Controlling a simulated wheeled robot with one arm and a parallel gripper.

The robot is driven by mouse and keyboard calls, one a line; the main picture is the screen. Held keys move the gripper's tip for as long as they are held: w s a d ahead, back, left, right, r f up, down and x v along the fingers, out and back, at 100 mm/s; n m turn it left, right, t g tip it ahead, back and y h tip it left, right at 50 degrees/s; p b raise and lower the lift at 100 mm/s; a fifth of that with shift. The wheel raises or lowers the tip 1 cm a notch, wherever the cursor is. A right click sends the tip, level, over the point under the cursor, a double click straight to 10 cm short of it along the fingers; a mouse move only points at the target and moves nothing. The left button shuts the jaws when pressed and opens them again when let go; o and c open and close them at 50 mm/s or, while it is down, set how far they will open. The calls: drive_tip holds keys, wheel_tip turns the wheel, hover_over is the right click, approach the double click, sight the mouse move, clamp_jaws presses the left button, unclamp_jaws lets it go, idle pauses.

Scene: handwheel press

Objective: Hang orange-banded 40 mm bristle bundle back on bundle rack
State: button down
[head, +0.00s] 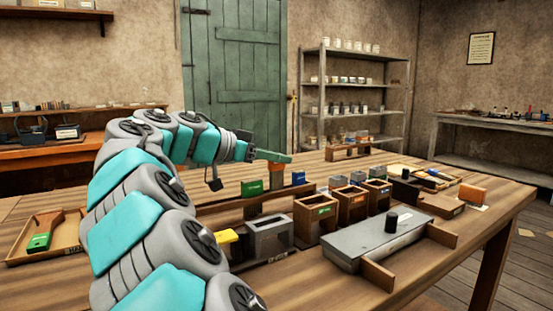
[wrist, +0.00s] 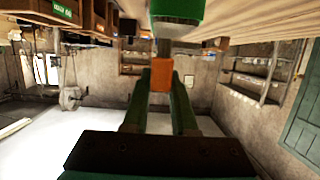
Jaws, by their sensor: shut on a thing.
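My gripper (wrist: 161,85) is shut on the orange-banded bundle (wrist: 161,74), whose orange part sits between the two dark green fingertips in the wrist view. In the head view my gripper (head: 272,156) is out over the table, and the brownish-orange bundle (head: 276,178) shows just below the fingers. It is close to a green-banded bundle (head: 252,188) on its left and a blue-banded one (head: 298,178) on its right. These stand at a low wooden rack (head: 236,212), partly hidden by my arm. I cannot tell whether the held bundle touches the rack.
Open wooden boxes (head: 315,218) and a grey metal box (head: 269,238) stand in front of the rack. A grey plate with a black knob (head: 385,240) lies at the front right. A tray (head: 60,247) with a green-banded brush is at the left.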

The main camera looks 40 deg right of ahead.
sight(270, 169)
drive_tip(key=shift+f, duration=0.1)
drive_tip(key=shift+s+f+b, duration=0.1)
drive_tip(key=shift+f+b, duration=1.35)
drive_tip(key=shift+b, duration=0.1)
